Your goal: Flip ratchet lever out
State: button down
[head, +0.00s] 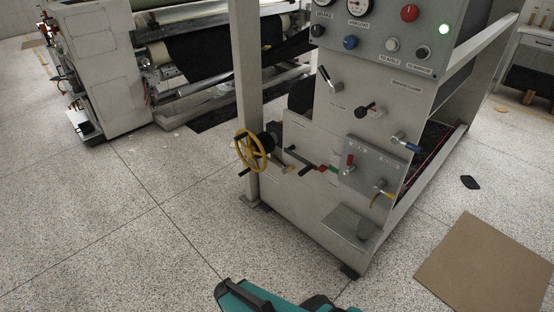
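The grey machine panel (320,205) carries several levers, and no readable label shows which one is the ratchet lever. A dark bar lever (304,159) with a red end juts from the lower left of the panel, just right of a yellow handwheel (251,150). A small red-handled lever (349,163) stands upright on a raised plate. A yellow-handled lever (381,189) sits lower right, and a blue-handled lever (406,142) above it. A black-knobbed lever (369,110) and a metal-and-black lever (327,79) are higher up. My gripper is not in view.
The control box (385,40) above has gauges, knobs and a lit green lamp. A grey ledge (352,222) sticks out low on the panel. A brown sheet (490,268) and a small black object (470,182) lie on the floor at right. The floor at left is clear.

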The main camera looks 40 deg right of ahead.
aim_at(289, 168)
jog(key=u, duration=0.25)
jog(key=i, duration=0.85)
jog(key=u, duration=0.45)
